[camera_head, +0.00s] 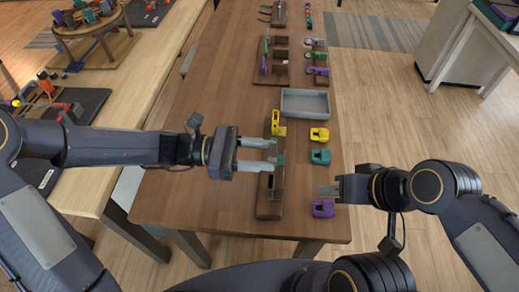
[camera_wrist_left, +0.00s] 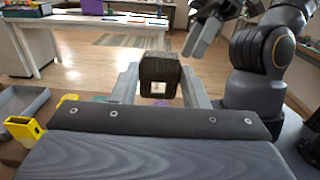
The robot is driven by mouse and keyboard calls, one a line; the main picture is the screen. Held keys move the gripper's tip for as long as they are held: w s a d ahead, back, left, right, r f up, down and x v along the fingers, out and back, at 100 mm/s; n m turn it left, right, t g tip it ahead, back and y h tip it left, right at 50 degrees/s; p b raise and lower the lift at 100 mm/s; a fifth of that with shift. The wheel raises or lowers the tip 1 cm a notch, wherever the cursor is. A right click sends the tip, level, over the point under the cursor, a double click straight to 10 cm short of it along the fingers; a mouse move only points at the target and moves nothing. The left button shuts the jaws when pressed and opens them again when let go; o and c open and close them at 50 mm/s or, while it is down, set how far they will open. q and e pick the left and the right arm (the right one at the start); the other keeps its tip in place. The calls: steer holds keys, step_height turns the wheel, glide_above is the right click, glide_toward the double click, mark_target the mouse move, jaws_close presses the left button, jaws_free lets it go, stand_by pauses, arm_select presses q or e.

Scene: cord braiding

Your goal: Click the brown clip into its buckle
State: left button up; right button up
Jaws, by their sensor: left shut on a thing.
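My left gripper (camera_head: 268,156) is over the long brown wooden rack (camera_head: 268,212) in the head view. In the left wrist view its two fingers (camera_wrist_left: 160,88) are shut on a dark brown block with a square opening, the brown clip (camera_wrist_left: 160,66). In the head view the clip blends with the wood between the fingers and is hard to make out. I cannot tell whether it touches the rack, and I cannot pick out its buckle. My right gripper (camera_head: 328,190) is to the right, near the purple piece, with nothing visible in it; its opening is unclear.
A yellow piece (camera_head: 277,126) stands on the rack's far end. Yellow (camera_head: 319,134), teal (camera_head: 320,156) and purple (camera_head: 323,208) pieces lie along the table's right side. A grey tray (camera_head: 305,92) is behind them. The table (camera_head: 200,205) left of the rack is clear.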

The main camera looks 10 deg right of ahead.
arm_select(q)
steer(key=shift+f+b, duration=1.85)
steer(key=shift+f, duration=0.2)
steer(key=shift+f+b, duration=0.65)
steer(key=shift+f, duration=0.65)
steer(key=o, duration=0.4)
steer(key=c, duration=0.5)
steer(key=shift+f+b, duration=0.65)
steer(key=shift+f, duration=0.7)
